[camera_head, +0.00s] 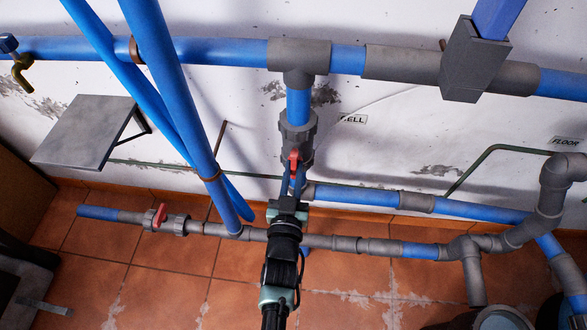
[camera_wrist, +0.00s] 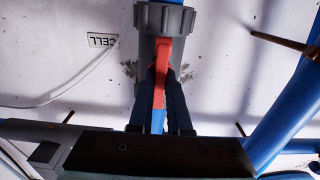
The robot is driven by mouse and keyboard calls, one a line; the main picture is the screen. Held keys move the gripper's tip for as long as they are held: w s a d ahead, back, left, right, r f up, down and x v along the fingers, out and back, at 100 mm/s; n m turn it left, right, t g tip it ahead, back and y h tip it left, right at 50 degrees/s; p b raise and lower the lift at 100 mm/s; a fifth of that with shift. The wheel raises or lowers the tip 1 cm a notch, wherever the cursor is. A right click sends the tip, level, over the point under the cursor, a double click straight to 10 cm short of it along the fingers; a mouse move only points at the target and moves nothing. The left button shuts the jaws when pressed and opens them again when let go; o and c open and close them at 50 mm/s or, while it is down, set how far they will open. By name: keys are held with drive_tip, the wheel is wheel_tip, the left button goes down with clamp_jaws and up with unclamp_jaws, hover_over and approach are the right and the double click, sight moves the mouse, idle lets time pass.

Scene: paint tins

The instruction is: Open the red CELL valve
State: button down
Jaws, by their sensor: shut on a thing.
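The red CELL valve handle (camera_head: 293,160) sits on a grey valve body (camera_head: 298,128) in the vertical blue pipe, left of the CELL label (camera_head: 353,119). In the wrist view the red handle (camera_wrist: 161,72) runs lengthwise along the pipe, and the label (camera_wrist: 102,40) appears upside down. My gripper (camera_head: 290,190) comes from below and reaches the handle. In the wrist view its two dark fingers (camera_wrist: 161,105) are shut on the handle, one on each side. The handle's lower end is partly hidden between the fingers.
Another red valve handle (camera_head: 160,215) is on the low horizontal pipe at left. Two slanting blue pipes (camera_head: 175,100) pass close left of my arm. A grey wall shelf (camera_head: 88,130) is further left. A FLOOR label (camera_head: 566,141) is at right. Tiled floor (camera_head: 100,240) lies below.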

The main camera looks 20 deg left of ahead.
idle(0.4)
drive_tip(key=c, duration=0.9)
unclamp_jaws()
drive_tip(key=shift+o, duration=0.2)
drive_tip(key=shift+s, duration=0.1)
drive_tip(key=p+v, duration=0.2)
drive_tip(key=v, duration=1)
drive_tip(key=shift+s+p, duration=0.4)
drive_tip(key=shift+d, duration=0.15)
